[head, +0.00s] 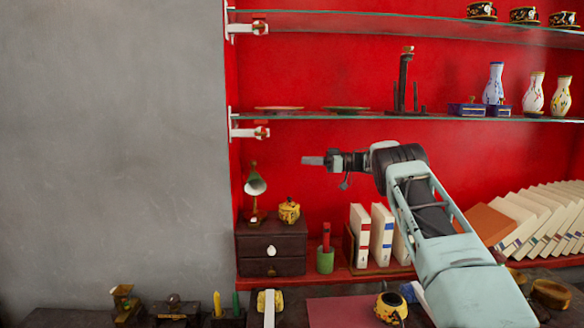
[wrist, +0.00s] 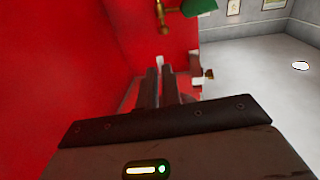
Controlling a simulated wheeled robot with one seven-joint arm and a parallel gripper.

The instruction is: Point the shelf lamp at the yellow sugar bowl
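The shelf lamp (head: 256,185) has a green cone shade on a thin brass stand and is on the left of a dark drawer box (head: 287,248). The pale inside of its shade faces the front. The yellow sugar bowl (head: 289,211) sits on the same box, just right of the lamp. My gripper (head: 313,161) points left, above and right of the lamp, apart from it. In the wrist view my fingers (wrist: 160,88) lie close together with nothing between them. Part of the lamp's green shade (wrist: 198,6) and brass shows at that view's top edge.
Glass shelves (head: 350,115) with plates, a dark stand and vases are above. A green cup (head: 325,260) and books (head: 381,234) stand right of the box. Another yellow pot (head: 391,308) is lower at the front. The grey wall (head: 110,150) lies left.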

